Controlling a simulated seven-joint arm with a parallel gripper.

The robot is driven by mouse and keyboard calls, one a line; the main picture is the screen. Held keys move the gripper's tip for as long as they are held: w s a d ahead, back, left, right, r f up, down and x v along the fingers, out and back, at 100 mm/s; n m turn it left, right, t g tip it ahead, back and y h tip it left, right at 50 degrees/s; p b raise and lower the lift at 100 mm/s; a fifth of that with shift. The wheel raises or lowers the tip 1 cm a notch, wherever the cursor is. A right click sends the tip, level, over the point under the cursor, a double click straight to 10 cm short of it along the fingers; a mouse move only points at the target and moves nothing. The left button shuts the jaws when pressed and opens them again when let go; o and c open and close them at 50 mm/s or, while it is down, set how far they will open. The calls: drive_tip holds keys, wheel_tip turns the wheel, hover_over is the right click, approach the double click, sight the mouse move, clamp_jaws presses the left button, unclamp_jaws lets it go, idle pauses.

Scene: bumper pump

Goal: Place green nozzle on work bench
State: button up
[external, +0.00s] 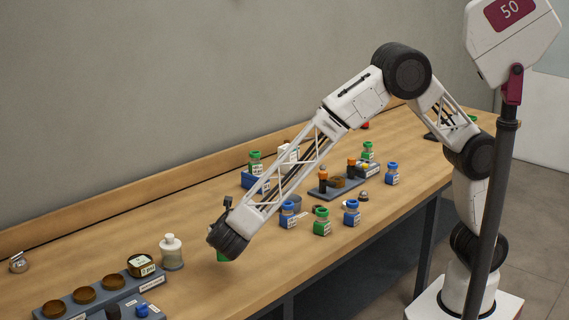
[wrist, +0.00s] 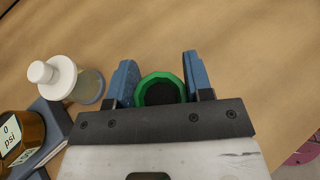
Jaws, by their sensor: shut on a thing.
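My gripper (wrist: 160,82) is shut on the green nozzle (wrist: 148,80), which shows as a green ring with a dark centre between the two blue fingers in the wrist view. In the external view the green nozzle (external: 222,256) shows only as a small green patch under the dark wrist end of my arm. I cannot tell whether it touches the surface. The wooden work bench (external: 195,290) lies beneath it, bare around that spot.
A white-capped bottle (external: 171,252) stands left of my gripper; it also shows in the wrist view (wrist: 55,78). A grey tray (external: 70,308) with brown round parts lies at the front left. Several green- and blue-capped jars (external: 322,222) stand to the right. The bench's front edge is near.

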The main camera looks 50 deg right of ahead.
drive_tip(key=shift+w+a, duration=0.45)
drive_tip(key=shift+f, duration=0.1)
drive_tip(key=shift+f, duration=1.65)
drive_tip(key=shift+f, duration=0.15)
drive_tip(key=o, duration=1.1)
drive_tip(key=shift+c, duration=0.2)
drive_tip(key=shift+s+r, duration=0.15)
drive_tip(key=shift+r, duration=0.05)
drive_tip(key=v, duration=1.1)
drive_tip(key=shift+s+a, duration=0.25)
